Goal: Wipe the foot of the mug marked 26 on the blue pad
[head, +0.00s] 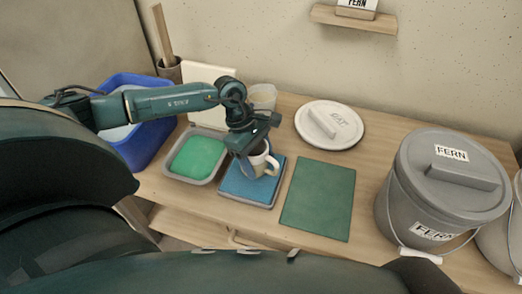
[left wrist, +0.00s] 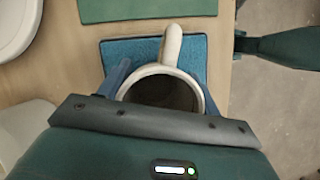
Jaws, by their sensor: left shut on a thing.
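My left gripper (head: 254,148) is shut on a pale mug (head: 262,164) and holds it over the blue pad (head: 246,187). In the left wrist view the mug (left wrist: 171,78) is seen from above, with its handle pointing to the top of the picture and the blue pad (left wrist: 196,55) behind it. The mug looks upright. Its foot is hidden, so I cannot tell whether it touches the pad. No number 26 can be read on it. My right gripper is not in view.
A green pad in a grey tray (head: 198,156) lies left of the blue pad. A flat green mat (head: 318,199) lies to the right. A round white lid (head: 330,125) is behind, a grey FERN bucket (head: 442,190) at the right, a blue bin (head: 140,150) at the left.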

